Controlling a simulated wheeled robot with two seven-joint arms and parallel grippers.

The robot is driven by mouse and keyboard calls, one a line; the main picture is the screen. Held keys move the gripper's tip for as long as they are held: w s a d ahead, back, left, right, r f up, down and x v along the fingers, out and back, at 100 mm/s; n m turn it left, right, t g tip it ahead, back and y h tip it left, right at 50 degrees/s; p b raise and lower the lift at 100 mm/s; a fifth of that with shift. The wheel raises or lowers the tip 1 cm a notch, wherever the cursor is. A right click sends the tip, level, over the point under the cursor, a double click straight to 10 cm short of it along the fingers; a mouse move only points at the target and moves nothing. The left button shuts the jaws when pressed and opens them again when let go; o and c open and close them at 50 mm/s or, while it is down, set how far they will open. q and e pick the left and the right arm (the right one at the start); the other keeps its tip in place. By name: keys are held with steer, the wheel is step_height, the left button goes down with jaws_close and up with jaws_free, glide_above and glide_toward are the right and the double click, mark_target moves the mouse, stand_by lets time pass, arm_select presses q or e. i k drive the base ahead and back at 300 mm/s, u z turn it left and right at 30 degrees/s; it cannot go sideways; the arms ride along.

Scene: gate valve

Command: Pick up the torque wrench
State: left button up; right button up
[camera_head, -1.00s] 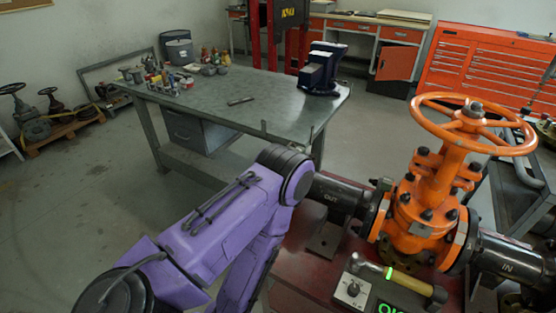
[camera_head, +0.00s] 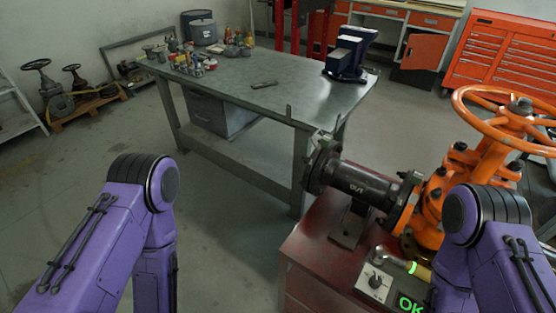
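A small grey bar-shaped item (camera_head: 264,84) lies on the workbench, too small to identify. My purple left arm stands at the lower left and my purple right arm at the lower right. Neither gripper is in view.
The orange gate valve (camera_head: 436,205) with its handwheel (camera_head: 520,106) and dark pipe (camera_head: 362,185) stands on the red cabinet (camera_head: 315,240). The workbench (camera_head: 300,98) holds a vise (camera_head: 349,58) and several bottles.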

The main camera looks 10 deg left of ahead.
mark_target(381, 253)
steer(key=z, duration=0.7)
steer(key=k, duration=1.15)
steer(key=z, duration=0.55)
steer(key=i, duration=1.25)
steer(key=z, duration=0.2)
